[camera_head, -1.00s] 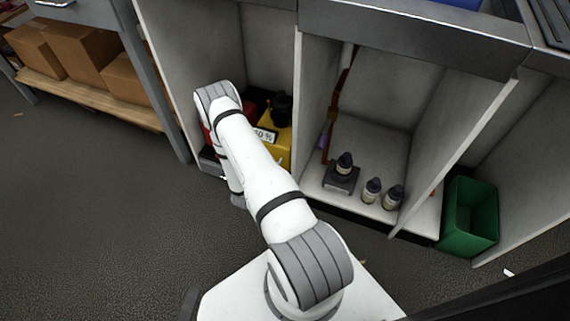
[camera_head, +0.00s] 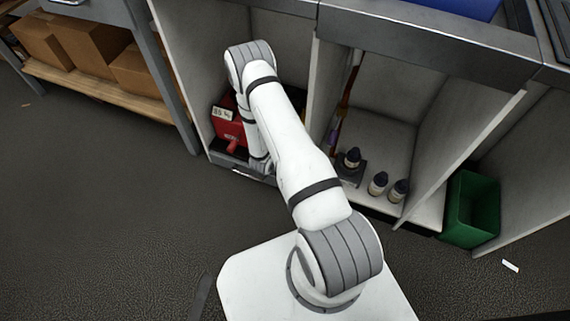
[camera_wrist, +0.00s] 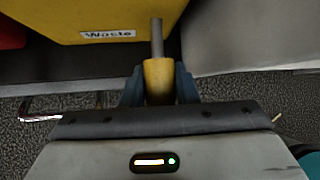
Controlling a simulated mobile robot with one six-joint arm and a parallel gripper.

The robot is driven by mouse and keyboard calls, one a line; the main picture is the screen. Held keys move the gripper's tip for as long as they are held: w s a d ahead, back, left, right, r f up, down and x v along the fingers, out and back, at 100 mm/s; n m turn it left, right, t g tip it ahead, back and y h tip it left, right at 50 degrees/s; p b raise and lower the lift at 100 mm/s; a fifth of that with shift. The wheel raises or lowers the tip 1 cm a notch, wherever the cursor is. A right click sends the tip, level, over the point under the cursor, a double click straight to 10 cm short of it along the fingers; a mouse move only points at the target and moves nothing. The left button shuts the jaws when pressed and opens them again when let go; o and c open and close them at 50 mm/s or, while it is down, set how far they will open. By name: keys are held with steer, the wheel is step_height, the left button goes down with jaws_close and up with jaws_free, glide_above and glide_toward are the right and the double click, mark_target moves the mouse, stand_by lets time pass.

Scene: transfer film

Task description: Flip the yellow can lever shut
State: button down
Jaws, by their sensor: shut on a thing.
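The yellow can (camera_wrist: 85,18) fills the upper left of the wrist view, with a white "Waste" label on its front. Its lever (camera_wrist: 158,78) is a grey rod ending in a thick yellow grip, at the can's right side. My gripper (camera_wrist: 160,84) has its blue fingers shut on the yellow grip, one on each side. In the head view my arm hides the gripper, the lever and nearly all of the yellow can.
A red can (camera_head: 230,128) with an "85 %" sign stands at the left in the same cubicle, between light panels. Small dark-capped bottles (camera_head: 378,184) stand in the compartment to the right. A green bin (camera_head: 470,210) is farther right. Open floor lies at left.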

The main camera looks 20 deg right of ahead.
steer(key=shift+w+d+r, duration=0.1)
steer(key=shift+w+d, duration=0.05)
steer(key=shift+d, duration=0.05)
steer(key=c, duration=1.5)
jaws_free()
steer(key=o, duration=0.4)
steer(key=shift+a, duration=0.1)
steer(key=p+v, duration=0.2)
steer(key=v, duration=0.5)
steer(key=shift+s+a+r, duration=0.25)
